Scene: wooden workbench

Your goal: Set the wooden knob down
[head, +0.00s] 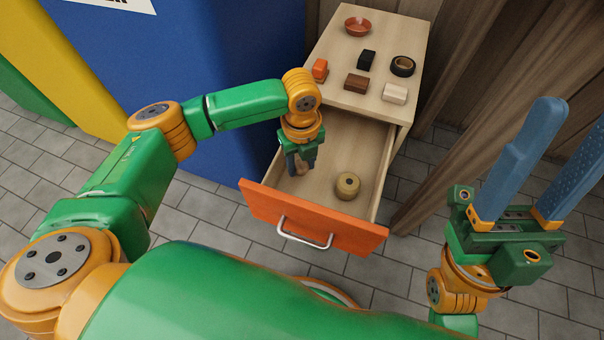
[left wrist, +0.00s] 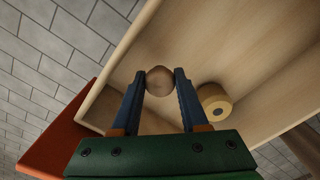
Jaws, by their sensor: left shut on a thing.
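The wooden knob (left wrist: 160,80) is a small round brown piece between the fingertips of my left gripper (left wrist: 160,86) in the left wrist view. In the head view my left gripper (head: 299,168) reaches down into the open drawer (head: 330,150), near its left side, and the knob is mostly hidden by the fingers. The gripper is shut on the knob. I cannot tell whether the knob touches the drawer floor. My right gripper (head: 516,210) is raised at the right, its blue fingers apart, with nothing between them.
A tan tape roll (head: 347,186) lies in the drawer right of the left gripper. The drawer has an orange front (head: 312,219) with a metal handle. The cabinet top (head: 385,40) holds a red bowl (head: 359,27), a black tape roll (head: 402,66) and several blocks.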

